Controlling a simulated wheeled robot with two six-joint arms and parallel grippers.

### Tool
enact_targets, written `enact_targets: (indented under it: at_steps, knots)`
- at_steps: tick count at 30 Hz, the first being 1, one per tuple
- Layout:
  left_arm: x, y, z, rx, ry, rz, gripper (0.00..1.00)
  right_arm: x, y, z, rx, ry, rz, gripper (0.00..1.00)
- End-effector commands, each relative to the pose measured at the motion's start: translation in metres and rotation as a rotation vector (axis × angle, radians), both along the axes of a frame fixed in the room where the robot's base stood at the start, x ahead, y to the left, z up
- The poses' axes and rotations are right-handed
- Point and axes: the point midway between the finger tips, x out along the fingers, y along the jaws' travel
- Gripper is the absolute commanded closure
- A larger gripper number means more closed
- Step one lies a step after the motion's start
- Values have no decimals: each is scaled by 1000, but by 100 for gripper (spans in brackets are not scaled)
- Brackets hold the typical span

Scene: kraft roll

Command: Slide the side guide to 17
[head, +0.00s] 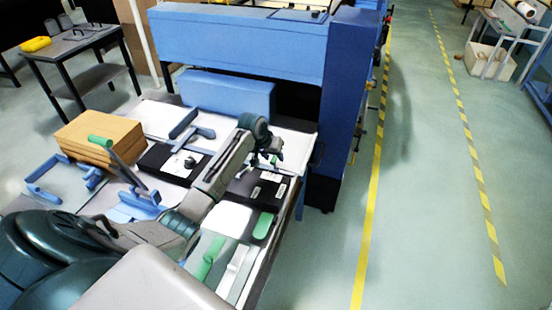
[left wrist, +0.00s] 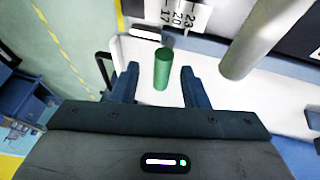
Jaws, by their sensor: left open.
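The side guide's green upright handle (left wrist: 162,69) stands between the two fingers of my left gripper (left wrist: 160,85) in the left wrist view, with a gap on each side. My left gripper is open and not closed on the handle. A white scale strip (left wrist: 188,18) with the numbers 17, 20 and 23 lies just beyond the handle. The handle's base is near the 17 end; the exact reading cannot be told. In the head view my left gripper (head: 268,154) is over the right end of the machine's table, partly hidden by its own arm. My right gripper is not in view.
A thick grey post (left wrist: 262,42) rises right of the handle in the left wrist view. In the head view, the blue machine (head: 240,45) stands behind, a brown stack (head: 98,136) lies left, and another green-handled lever (head: 125,160) stands near it.

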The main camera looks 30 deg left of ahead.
Motion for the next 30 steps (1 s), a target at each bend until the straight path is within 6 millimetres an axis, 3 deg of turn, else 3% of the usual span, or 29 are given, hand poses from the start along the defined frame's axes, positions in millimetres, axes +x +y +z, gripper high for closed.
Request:
enact_targets:
  at_steps: [9, 20, 27, 30]
  knots:
    - [16, -4, -35, 0, 0, 0, 59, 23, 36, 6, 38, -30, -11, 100]
    - [18, -4, -40, 1, -1, -2, 59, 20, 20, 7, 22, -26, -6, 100]
    - [18, -4, -39, 1, -1, -1, 100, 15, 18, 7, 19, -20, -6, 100]
    - [18, -4, -39, 1, -1, -1, 100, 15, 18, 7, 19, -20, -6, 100]
